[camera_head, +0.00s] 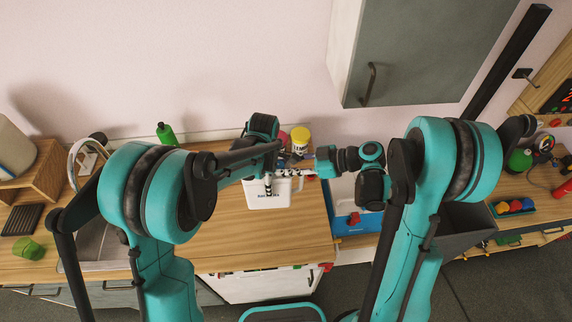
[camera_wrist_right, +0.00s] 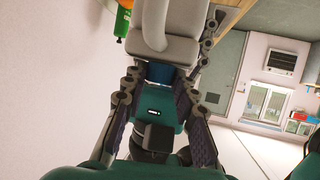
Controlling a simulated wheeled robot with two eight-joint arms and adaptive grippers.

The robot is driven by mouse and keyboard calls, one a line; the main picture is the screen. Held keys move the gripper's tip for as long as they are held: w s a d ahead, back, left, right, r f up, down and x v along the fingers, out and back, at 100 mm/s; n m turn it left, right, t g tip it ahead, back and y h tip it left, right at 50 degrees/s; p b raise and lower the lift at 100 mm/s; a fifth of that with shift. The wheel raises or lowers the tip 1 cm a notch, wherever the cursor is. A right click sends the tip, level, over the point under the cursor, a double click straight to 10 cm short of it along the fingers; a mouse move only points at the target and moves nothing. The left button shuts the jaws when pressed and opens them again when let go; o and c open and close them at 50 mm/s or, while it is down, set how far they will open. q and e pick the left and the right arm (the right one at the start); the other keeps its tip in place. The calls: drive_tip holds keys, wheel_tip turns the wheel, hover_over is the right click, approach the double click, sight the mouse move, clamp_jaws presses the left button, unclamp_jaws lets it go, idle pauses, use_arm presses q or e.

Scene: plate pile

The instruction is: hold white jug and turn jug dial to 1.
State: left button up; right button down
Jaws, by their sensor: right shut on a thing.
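The white jug (camera_head: 262,201) stands upright on the wooden counter, dark lettering on its front. In the right wrist view the jug (camera_wrist_right: 165,50) fills the top, its curved handle towards me. My right gripper (camera_head: 308,168) reaches in from the right at the jug's upper part. In its wrist view the right gripper (camera_wrist_right: 158,78) has its fingers closed on a small dark blue piece against the jug, which looks like the dial (camera_wrist_right: 158,73). My left gripper (camera_head: 268,186) is at the jug's top and front; its finger opening is unclear. The dial's numbers are not readable.
A yellow jar (camera_head: 300,137) and a green bottle (camera_head: 166,134) stand behind on the counter (camera_head: 225,235). A sink (camera_head: 98,243) is at the left, a blue tray (camera_head: 352,224) at the right. A grey wall cabinet (camera_head: 425,55) hangs above right.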

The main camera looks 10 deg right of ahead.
drive_tip(key=m+t, duration=0.1)
drive_tip(key=m+t+h, duration=0.1)
drive_tip(key=s+m+t+h, duration=0.1)
drive_tip(key=shift+a+m+t, duration=0.25)
drive_tip(key=shift+m+t, duration=0.05)
drive_tip(key=shift+w+m+t, duration=0.1)
drive_tip(key=shift+m+t, duration=0.2)
drive_tip(key=shift+d, duration=0.1)
drive_tip(key=c, duration=1.2)
unclamp_jaws()
drive_tip(key=shift+v, duration=3.95)
